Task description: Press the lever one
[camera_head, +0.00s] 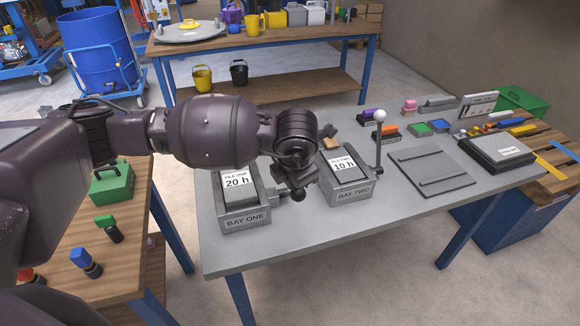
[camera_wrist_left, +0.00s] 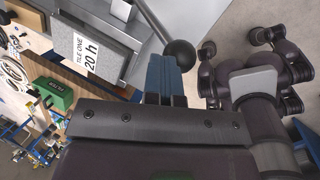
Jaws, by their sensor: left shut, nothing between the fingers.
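Bay one (camera_head: 246,219) is a grey box on the grey table, holding a tile marked "TILE ONE 20 h" (camera_head: 237,182). Its lever one ends in a dark ball knob (camera_head: 298,195), low at the box's right side; the lever lies over rather than upright. In the left wrist view, the knob (camera_wrist_left: 180,54) and its slanting rod show just beyond my fingertips. My left gripper (camera_head: 298,182) is shut and empty, right above or against the knob; I cannot tell if they touch. It also shows in the left wrist view (camera_wrist_left: 166,72). My right gripper is not in view.
Bay two (camera_head: 350,192) stands to the right, its lever with a pale ball (camera_head: 379,115) upright. A grey plate with two bars (camera_head: 432,172) and a dark case (camera_head: 497,152) lie further right. A green box (camera_head: 111,184) is on the left wooden table.

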